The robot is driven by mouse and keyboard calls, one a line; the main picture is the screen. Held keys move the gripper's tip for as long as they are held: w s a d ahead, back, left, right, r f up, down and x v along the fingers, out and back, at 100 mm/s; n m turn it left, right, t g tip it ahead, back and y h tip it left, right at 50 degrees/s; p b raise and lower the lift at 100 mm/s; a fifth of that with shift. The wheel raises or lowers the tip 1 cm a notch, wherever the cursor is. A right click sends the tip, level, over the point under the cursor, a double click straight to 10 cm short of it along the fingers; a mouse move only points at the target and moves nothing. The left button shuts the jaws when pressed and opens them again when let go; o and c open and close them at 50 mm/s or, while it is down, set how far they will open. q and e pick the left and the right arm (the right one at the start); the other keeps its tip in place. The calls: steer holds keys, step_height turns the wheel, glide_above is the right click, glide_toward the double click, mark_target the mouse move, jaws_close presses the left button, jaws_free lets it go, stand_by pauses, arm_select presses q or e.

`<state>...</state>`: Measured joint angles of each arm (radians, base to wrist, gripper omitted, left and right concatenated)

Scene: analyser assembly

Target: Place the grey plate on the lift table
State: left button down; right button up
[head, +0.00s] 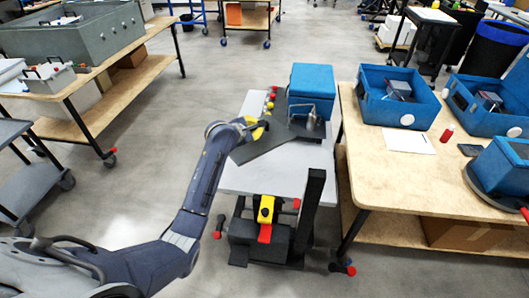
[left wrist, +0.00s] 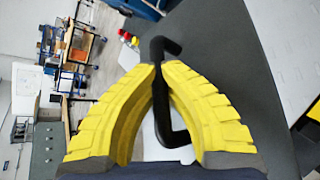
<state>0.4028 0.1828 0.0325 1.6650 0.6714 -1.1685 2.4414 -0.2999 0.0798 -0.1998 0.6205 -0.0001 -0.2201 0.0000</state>
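The grey plate (head: 265,141) is a dark grey flat panel at the lift table (head: 262,178), which has a light grey top. The plate overlaps the tabletop from above and lies at an angle to it; I cannot tell whether it fully rests there. My left gripper (head: 257,128), with yellow fingers, is at the plate's left edge. In the left wrist view its fingertips (left wrist: 159,66) close on a black bent handle (left wrist: 170,125), with the dark plate (left wrist: 228,60) beside and behind it. My right gripper is not in view.
A blue box (head: 312,80) and a grey metal fitting (head: 307,117) are at the table's far right. Coloured knobs (head: 270,98) line its far left side. A wooden workbench (head: 385,175) with blue bins stands close on the right.

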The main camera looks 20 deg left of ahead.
arm_select(q)
step_height(320, 180, down, 19)
steer(key=shift+a+r, duration=0.1)
steer(key=shift+f, duration=0.2)
stand_by(0.6)
steer(key=c, duration=2)
jaws_free()
steer(key=shift+s+f, duration=0.1)
steer(key=shift+f, duration=0.1)
steer(key=o, duration=0.4)
steer(key=shift+v, duration=6)
